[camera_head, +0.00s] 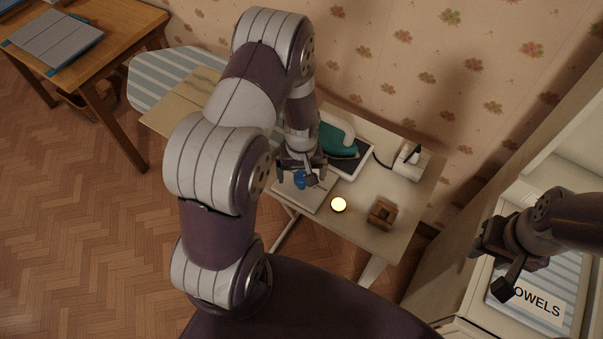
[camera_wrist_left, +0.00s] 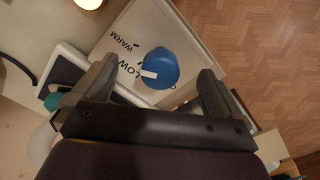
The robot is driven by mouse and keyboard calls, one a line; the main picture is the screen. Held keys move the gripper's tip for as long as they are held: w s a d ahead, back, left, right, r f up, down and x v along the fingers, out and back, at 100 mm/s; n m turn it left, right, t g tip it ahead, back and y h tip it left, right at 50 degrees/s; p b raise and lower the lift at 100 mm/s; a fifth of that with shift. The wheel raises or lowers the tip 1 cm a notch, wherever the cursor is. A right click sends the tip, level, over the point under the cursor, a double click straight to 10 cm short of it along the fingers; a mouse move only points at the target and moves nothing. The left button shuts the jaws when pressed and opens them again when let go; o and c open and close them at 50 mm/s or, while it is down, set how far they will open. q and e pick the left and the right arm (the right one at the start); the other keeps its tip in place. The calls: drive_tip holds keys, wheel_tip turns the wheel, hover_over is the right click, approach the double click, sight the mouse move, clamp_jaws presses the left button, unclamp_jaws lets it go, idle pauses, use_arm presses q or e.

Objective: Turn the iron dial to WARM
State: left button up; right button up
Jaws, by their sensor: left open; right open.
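The blue round dial (camera_wrist_left: 160,66) with a white pointer sits on a pale panel (camera_wrist_left: 122,24) marked WARM and LOW, with another label mostly hidden. The pointer points toward LOW. The dial also shows in the head view (camera_head: 300,180), partly covered by my left gripper (camera_head: 303,177). My left gripper is open, its fingers on either side of the dial in the left wrist view; I cannot tell whether they touch it. A teal and white iron (camera_head: 337,138) rests on a dark pad behind the panel. My right gripper (camera_head: 492,262) is open and empty at the right.
A lit round lamp (camera_head: 338,205) and a brown wooden block (camera_head: 382,214) stand on the table right of the panel. A white device (camera_head: 410,161) with a cord is behind them. A striped ironing board (camera_head: 165,75) lies left; a TOWELS box (camera_head: 540,300) is below my right gripper.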

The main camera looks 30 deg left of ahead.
sight(301, 175)
use_arm(q)
drive_tip(key=shift+r, duration=0.1)
wheel_tip(301, 175, up, 7)
drive_tip(key=p, duration=0.6)
